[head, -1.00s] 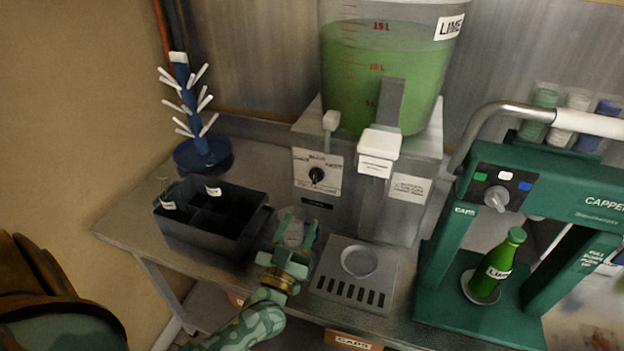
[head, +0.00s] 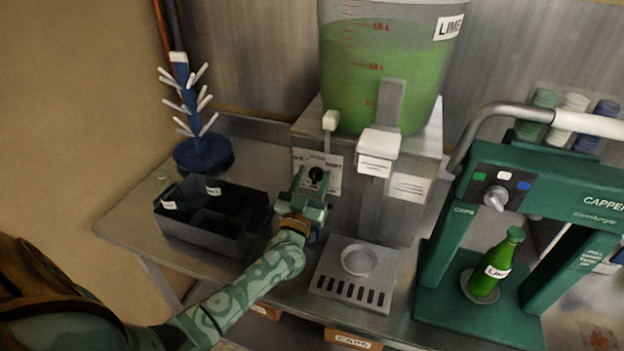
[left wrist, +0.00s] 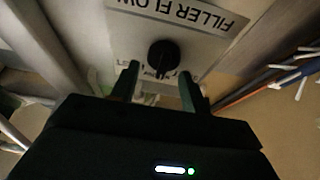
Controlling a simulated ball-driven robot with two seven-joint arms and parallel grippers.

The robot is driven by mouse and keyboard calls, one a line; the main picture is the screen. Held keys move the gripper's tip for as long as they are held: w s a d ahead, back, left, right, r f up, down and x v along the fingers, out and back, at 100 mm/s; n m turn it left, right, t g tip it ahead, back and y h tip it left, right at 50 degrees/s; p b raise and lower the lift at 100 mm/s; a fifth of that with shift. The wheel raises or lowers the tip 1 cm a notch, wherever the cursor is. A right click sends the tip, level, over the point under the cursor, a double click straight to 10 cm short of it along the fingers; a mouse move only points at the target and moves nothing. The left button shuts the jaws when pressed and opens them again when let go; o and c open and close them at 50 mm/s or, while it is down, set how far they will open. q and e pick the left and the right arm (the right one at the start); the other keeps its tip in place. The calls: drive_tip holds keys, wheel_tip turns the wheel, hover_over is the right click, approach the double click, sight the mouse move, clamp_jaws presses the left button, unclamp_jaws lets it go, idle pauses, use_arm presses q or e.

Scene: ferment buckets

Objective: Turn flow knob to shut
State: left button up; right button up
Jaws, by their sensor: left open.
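The flow knob (head: 316,174) is a round black knob on a white labelled plate on the front of the filler. In the left wrist view the knob (left wrist: 163,55) sits under the words "FILLER FLOW", just ahead of the fingers. My left gripper (head: 314,187) is open in front of the plate, its fingers spread to either side just below the knob. The left wrist view shows the two fingertips (left wrist: 158,78) apart with nothing between them, short of the knob. The fingers hide part of the plate's lower lettering. My right gripper is not in view.
The bucket of green liquid (head: 372,75) stands on the filler. A drip tray (head: 330,283) lies right of my left gripper. A dark divided crate (head: 185,235) and a blue bottle tree (head: 203,153) stand left. The green capper (head: 440,265) holds a green bottle (head: 492,268).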

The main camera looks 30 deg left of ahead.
use_arm(q)
drive_tip(key=c, duration=0.9)
drive_tip(key=shift+n, duration=0.3)
drive_tip(key=shift+c, duration=0.2)
drive_tip(key=shift+s+n+g+y+p, duration=0.1)
drive_tip(key=shift+n+g+y+p, duration=0.3)
drive_tip(key=shift+n+y, duration=0.7)
drive_tip(key=n+y+p, duration=0.1)
drive_tip(key=n, duration=0.2)
drive_tip(key=n+g+y+p, duration=0.1)
drive_tip(key=n, duration=0.2)
drive_tip(key=shift+a, duration=0.15)
drive_tip(key=shift+a+f+n+g+y+p, duration=0.15)
drive_tip(key=shift+n+g+y+p, duration=0.2)
drive_tip(key=shift+n, duration=0.6)
drive_tip(key=shift+d+f+n+g+y+p, duration=0.15)
drive_tip(key=shift+n+g+p, duration=0.25)
drive_tip(key=shift+n, duration=0.55)
drive_tip(key=shift+s+a+g, duration=0.1)
drive_tip(key=shift+g, duration=0.15)
drive_tip(key=o, duration=0.9)
drive_tip(key=shift+o, duration=0.2)
